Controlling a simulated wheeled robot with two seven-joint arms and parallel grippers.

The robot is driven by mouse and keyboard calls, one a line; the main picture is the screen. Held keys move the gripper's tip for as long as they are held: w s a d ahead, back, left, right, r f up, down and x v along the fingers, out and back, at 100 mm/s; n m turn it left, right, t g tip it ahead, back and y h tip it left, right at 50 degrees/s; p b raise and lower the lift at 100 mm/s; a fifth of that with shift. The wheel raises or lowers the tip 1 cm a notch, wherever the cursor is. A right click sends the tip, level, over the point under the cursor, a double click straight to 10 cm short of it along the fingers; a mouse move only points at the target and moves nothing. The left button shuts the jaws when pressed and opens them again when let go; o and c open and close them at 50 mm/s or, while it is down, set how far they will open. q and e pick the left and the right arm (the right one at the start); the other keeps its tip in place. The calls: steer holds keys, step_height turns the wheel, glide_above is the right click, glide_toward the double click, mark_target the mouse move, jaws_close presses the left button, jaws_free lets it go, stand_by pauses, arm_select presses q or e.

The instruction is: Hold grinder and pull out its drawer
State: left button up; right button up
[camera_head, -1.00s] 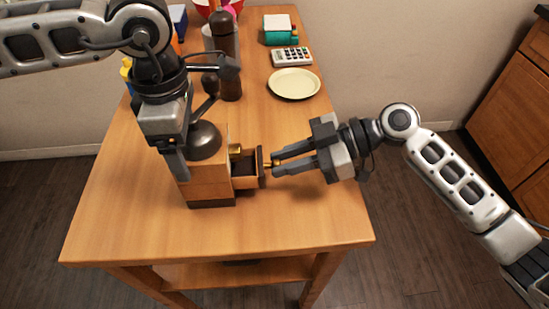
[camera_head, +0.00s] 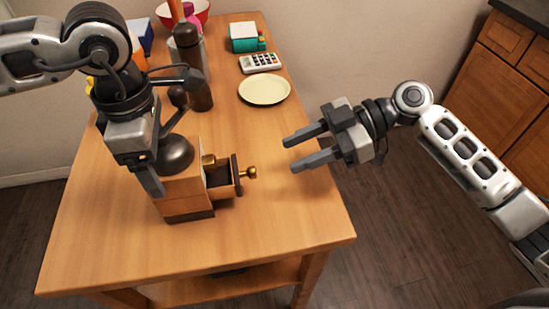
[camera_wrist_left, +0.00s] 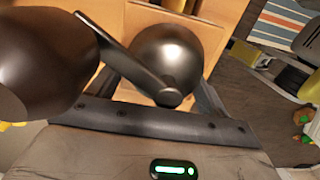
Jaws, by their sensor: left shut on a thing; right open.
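The grinder (camera_head: 183,192) is a wooden box with a dark metal dome and crank, upright on the wooden table. Its drawer (camera_head: 222,190) is pulled partly out to the right, with a round brass knob (camera_head: 251,173) on its front. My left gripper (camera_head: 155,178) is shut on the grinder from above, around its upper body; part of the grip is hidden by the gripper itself. The dome (camera_wrist_left: 166,62) fills the middle of the left wrist view. My right gripper (camera_head: 291,154) is open and empty, to the right of the knob and apart from it.
On the table (camera_head: 270,225) behind are a cream plate (camera_head: 264,90), a calculator (camera_head: 260,63), a teal-and-white box (camera_head: 247,38), a brown pepper mill (camera_head: 199,90) and a red bowl (camera_head: 196,12). The front right of the table is clear.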

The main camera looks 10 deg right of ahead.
steer(key=shift+v, duration=2.2)
arm_select(q)
steer(key=o, duration=1)
steer(key=shift+o, duration=0.2)
steer(key=shift+r, duration=0.15)
